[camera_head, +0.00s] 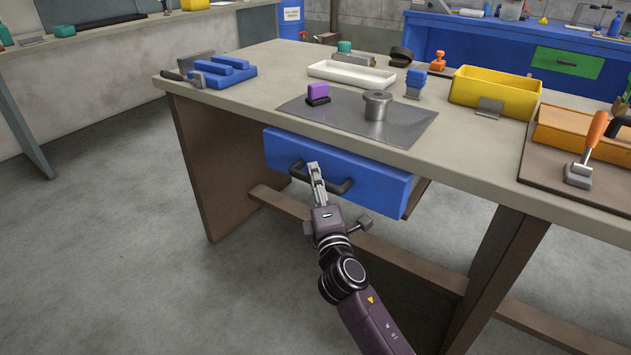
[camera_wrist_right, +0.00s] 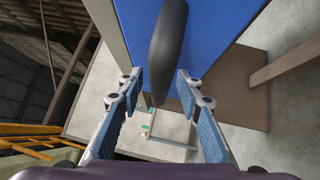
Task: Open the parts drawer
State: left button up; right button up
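The parts drawer (camera_head: 375,185) has a blue front under the workbench top, with a dark curved handle (camera_head: 341,187) across it. A brown side surface shows behind the front's right end; I cannot tell how far the drawer stands out. My right gripper (camera_head: 314,170) is at the handle, its fingers pointing at the drawer front. In the right wrist view the handle (camera_wrist_right: 168,45) runs between the two open fingers of the right gripper (camera_wrist_right: 160,78), with a gap on each side, and the blue drawer front (camera_wrist_right: 205,30) lies behind. My left gripper is not in view.
The workbench (camera_head: 245,108) carries a grey metal plate (camera_head: 410,137) with a metal cylinder (camera_head: 377,105), a white tray (camera_head: 352,74), a yellow bin (camera_head: 495,92) and an orange-handled tool (camera_head: 590,150). A wooden leg (camera_head: 210,165) stands left of the drawer. The floor in front is clear.

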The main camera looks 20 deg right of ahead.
jog(key=shift+c, duration=0.6)
grip_shut()
